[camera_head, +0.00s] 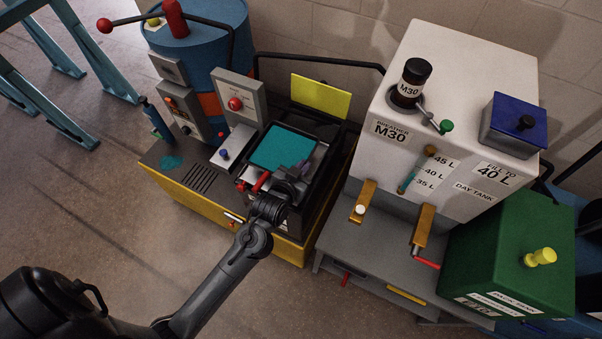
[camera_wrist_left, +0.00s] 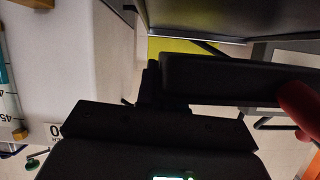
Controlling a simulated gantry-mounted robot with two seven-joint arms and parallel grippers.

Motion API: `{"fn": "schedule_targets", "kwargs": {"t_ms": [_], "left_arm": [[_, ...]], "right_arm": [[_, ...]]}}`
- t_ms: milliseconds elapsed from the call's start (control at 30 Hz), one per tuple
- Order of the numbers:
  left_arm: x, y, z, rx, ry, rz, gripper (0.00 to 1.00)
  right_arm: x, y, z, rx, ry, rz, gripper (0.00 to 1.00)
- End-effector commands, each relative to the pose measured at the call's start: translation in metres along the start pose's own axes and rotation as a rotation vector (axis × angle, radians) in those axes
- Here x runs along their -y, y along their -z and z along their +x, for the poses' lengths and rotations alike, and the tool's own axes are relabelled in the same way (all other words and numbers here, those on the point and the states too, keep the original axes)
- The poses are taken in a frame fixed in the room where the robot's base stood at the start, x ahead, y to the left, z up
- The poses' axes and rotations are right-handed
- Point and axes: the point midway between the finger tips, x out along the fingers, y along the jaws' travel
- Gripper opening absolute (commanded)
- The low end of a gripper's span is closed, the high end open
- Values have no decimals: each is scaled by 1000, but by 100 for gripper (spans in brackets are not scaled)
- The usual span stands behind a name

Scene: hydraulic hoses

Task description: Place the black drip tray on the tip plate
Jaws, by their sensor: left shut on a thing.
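The black drip tray appears to be the black-rimmed piece (camera_head: 320,163) with a teal inside, above the yellow-edged cart in the head view. My left gripper (camera_head: 291,183) is at its near edge and is shut on it; the fingertips are hard to make out against the dark parts. In the left wrist view a black bar-shaped part (camera_wrist_left: 225,80) lies close to the camera, and I cannot tell whether it is tray or finger. I cannot single out the tip plate; the tray and my arm may cover it. My right gripper is not in view.
A red handle (camera_head: 261,182) is close beside my left gripper. A grey box with a red knob (camera_head: 238,98) and a blue drum (camera_head: 200,45) stand left of the tray. A yellow panel (camera_head: 321,97) stands behind. The white day tank (camera_head: 460,80) stands close on the right.

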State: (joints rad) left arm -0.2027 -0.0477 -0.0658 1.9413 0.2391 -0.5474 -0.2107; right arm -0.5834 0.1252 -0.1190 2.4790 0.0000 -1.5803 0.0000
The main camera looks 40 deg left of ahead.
Motion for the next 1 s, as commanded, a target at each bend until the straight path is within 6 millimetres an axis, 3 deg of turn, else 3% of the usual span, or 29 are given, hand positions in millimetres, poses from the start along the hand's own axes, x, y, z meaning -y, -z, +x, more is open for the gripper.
{"fn": "schedule_targets", "kwargs": {"t_ms": [433,833,900,1000], "left_arm": [[-4,-36,15,0,-1,1,0],[-4,-39,16,-2,-1,1,0],[-4,-39,16,-1,-1,0,15],[-4,-39,16,-1,-1,0,18]], "right_arm": [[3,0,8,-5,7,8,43],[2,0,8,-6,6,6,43],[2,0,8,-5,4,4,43],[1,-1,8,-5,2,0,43]]}}
